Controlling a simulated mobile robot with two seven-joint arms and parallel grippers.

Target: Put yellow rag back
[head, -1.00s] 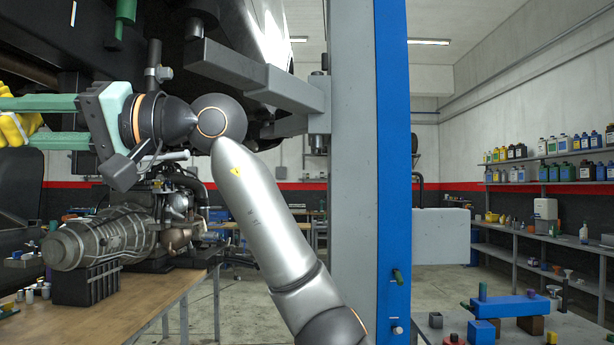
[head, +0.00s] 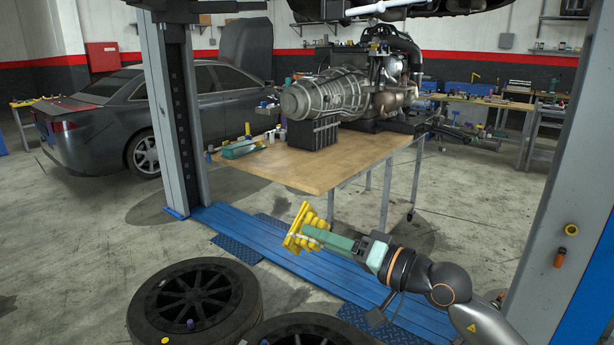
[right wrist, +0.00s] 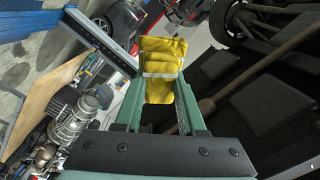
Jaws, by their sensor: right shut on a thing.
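The yellow rag (head: 297,232) is in my right gripper (head: 315,236) in the head view, in front of the wooden workbench and above the blue lift base. It looks like a folded yellow glove with a pale band. In the right wrist view the yellow rag (right wrist: 162,62) sits between the ends of the two green fingers of my right gripper (right wrist: 160,92). The fingers are shut on it and it sticks out past their tips. My left gripper does not show in either view.
A wooden workbench (head: 300,175) carries a gearbox and engine (head: 335,98) and a small green tray (head: 240,149). Large tyres (head: 200,302) lie at the front. A grey car (head: 150,110) is behind at left.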

